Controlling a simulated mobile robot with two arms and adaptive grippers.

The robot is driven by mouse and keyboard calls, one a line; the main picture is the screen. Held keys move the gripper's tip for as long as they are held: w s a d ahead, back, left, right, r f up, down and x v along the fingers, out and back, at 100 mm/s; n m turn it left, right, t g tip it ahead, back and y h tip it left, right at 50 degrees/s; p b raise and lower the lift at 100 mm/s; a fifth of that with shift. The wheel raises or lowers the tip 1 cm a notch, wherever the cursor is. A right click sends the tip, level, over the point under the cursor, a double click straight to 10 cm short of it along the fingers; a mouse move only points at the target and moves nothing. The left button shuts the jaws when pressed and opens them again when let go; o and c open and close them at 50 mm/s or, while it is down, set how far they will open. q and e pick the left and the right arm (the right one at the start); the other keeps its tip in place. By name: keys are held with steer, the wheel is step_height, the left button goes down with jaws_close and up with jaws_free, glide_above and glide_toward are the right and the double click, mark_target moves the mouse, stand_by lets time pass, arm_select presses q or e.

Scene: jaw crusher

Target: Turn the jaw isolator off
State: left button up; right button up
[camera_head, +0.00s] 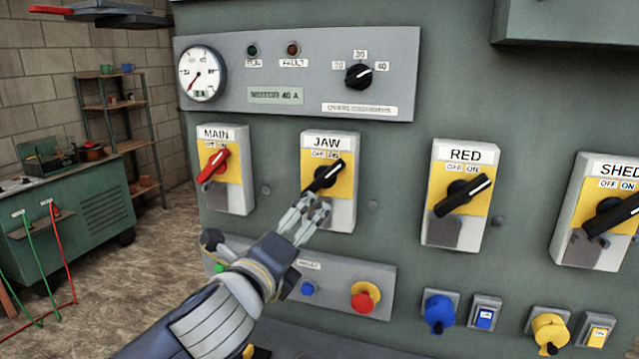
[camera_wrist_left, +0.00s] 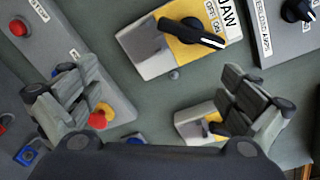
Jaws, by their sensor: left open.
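The jaw isolator (camera_head: 343,212) is a white box with a yellow plate, labelled JAW, in the middle of the head view. Its black rotary handle (camera_head: 325,177) slants up to the right, its white stripe toward ON. My left gripper (camera_head: 312,207) is in front of the box's lower part, just below the handle, and covers some of it. In the left wrist view, the handle (camera_wrist_left: 192,32) is beyond the open, empty fingers of my left gripper (camera_wrist_left: 160,95), with clear space between. My right gripper is not in view.
The MAIN isolator (camera_head: 227,190) with a red handle is left of it. The RED isolator (camera_head: 457,210) and SHED isolator (camera_head: 597,235) are to the right. A button panel with a red emergency stop (camera_head: 364,297) lies below. A gauge panel (camera_head: 325,70) is above.

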mark_target(320, 182)
arm_select(q)
steer(key=w+d+r+m, duration=0.1)
steer(key=w, duration=0.2)
steer(key=w+d+r+p, duration=0.1)
steer(key=w+r, duration=0.1)
steer(key=w, duration=0.2)
steer(key=w+d+r+m+t+p, duration=0.1)
steer(key=w, duration=0.3)
steer(key=shift+d+r+m, duration=0.25)
steer(key=shift+d+m, duration=0.05)
steer(key=shift+d, duration=0.05)
steer(key=c, duration=0.7)
